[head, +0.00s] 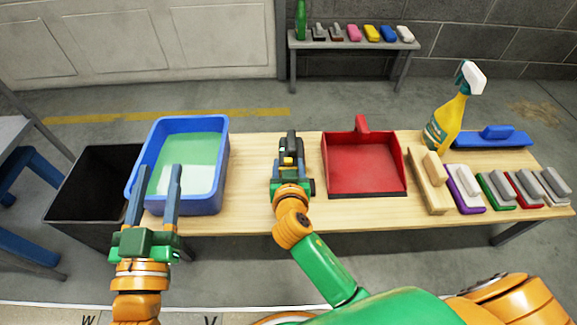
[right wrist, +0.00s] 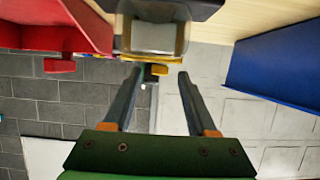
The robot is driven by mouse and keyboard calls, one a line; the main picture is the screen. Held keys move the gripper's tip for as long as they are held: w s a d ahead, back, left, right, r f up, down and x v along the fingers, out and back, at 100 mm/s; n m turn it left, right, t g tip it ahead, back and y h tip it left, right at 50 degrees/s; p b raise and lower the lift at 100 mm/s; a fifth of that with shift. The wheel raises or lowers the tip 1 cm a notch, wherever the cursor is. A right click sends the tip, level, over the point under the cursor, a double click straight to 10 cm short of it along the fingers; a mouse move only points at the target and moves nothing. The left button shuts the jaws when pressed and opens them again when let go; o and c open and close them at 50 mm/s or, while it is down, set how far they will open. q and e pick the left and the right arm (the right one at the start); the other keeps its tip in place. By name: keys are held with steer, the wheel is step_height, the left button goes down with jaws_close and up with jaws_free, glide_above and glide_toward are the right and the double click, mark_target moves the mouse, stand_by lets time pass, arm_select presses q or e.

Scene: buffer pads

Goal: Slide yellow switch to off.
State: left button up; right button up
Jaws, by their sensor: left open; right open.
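A small dark device with a grey panel and yellow parts stands on the wooden table, between the blue tub and the red dustpan. The yellow switch (head: 288,159) appears to be its yellow part, largely hidden by my right gripper (head: 290,167). In the right wrist view the device (right wrist: 153,36) is at the top centre, with a yellow edge. My right gripper's open fingers (right wrist: 156,75) point at it, with a small yellow piece between their tips. I cannot tell whether they touch. My left gripper (head: 155,185) is open and empty, in front of the blue tub.
The blue tub (head: 138,165) holds green liquid and a pale block. The red dustpan (head: 365,170) is close right of the device. A spray bottle (head: 447,120), a blue float (head: 492,137) and several brushes or pads fill the table's right. A black bin (head: 85,190) stands left.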

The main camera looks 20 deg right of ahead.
steer(key=shift+w, duration=0.1)
jaws_close()
stand_by(1.5)
